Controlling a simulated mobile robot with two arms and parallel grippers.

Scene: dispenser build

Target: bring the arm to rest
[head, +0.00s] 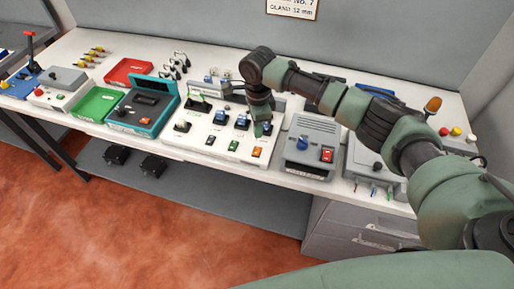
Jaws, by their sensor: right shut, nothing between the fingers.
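My right arm comes in from the right edge and reaches across the bench. Its right gripper (263,128) points down over the right part of the white panel (207,145) with dark and coloured parts on it. The gripper is shut with nothing held. I cannot tell whether its tips touch the panel. My left gripper is not in view.
A grey box (311,143) with a blue knob and red switch stands just right of the gripper. A teal case (143,108), a green tray (96,102) and a red tray (129,70) are to the left. The white bench (330,187) has a narrow clear front edge.

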